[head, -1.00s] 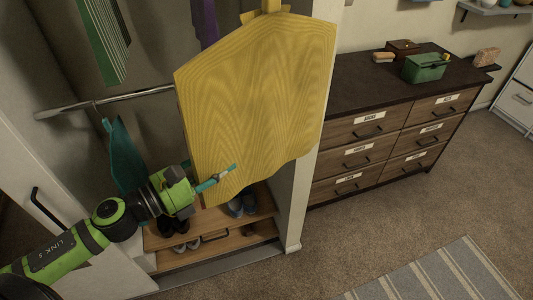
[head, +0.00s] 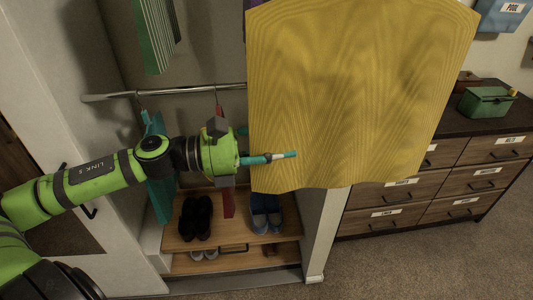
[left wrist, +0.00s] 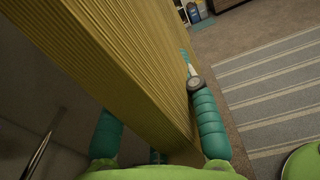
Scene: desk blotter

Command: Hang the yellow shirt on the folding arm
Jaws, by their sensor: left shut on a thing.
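The yellow shirt (head: 355,90) hangs as a broad, stiff sheet in the upper middle of the head view, and its top is cut off by the frame. My left gripper (head: 278,156) is at the shirt's lower left part, with one teal finger across its front. In the left wrist view the shirt (left wrist: 110,60) passes between the two teal fingers, and the gripper is shut on it. The far finger's tip is hidden by the shirt. I cannot make out the folding arm in these frames. My right gripper is not in view.
A closet rail (head: 180,91) runs behind my left arm, with a green striped garment (head: 155,35) above and a teal one (head: 160,165) below. Shoes (head: 196,217) stand on a low wooden shelf. A dresser (head: 460,180) with a green box (head: 487,102) is at right.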

